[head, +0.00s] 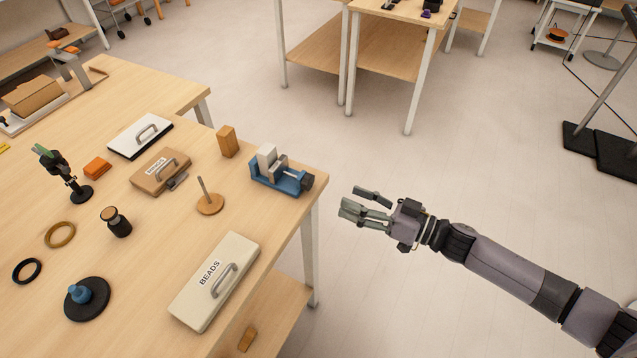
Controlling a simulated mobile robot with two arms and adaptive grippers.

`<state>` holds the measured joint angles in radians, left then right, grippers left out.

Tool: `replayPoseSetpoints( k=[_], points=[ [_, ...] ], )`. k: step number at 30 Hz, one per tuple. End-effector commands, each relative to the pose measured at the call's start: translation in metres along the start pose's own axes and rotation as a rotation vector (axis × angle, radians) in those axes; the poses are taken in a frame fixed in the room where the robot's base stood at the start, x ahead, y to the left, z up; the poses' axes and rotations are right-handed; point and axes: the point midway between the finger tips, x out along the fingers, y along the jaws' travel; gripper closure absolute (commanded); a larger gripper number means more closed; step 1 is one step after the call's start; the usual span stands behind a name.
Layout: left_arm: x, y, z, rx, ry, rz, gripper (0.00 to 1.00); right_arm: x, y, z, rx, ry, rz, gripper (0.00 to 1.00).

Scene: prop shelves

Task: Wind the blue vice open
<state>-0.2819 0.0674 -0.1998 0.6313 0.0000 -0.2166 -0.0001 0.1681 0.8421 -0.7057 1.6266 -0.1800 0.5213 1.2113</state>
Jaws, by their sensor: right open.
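The blue vice (280,177) stands near the right edge of the wooden table. It has a dark round knob (307,182) at its right end, facing the table edge. A pale block (267,157) sits at its jaws; I cannot tell whether it is clamped. My right gripper (365,203) is open and empty, over the floor to the right of the vice and apart from it. Its fingers point left towards the table. My left gripper is not in view.

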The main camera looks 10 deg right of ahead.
Motion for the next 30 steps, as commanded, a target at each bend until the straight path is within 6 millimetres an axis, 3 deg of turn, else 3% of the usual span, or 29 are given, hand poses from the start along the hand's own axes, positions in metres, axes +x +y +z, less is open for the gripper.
replayPoseSetpoints(
  k=[7, 13, 26, 30],
  points=[
    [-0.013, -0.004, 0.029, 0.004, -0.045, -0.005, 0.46, 0.055, -0.001, -0.002, -0.001, 0.002, -0.002, 0.46],
    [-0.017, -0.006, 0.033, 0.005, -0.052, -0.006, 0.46, 0.084, -0.001, -0.001, 0.0, 0.001, -0.002, 0.46],
    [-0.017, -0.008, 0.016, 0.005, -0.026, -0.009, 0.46, 0.095, -0.001, 0.0, -0.001, -0.001, -0.001, 0.46],
    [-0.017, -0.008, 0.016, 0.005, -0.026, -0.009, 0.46, 0.094, -0.001, 0.0, -0.001, 0.0, -0.001, 0.54]
  ],
)
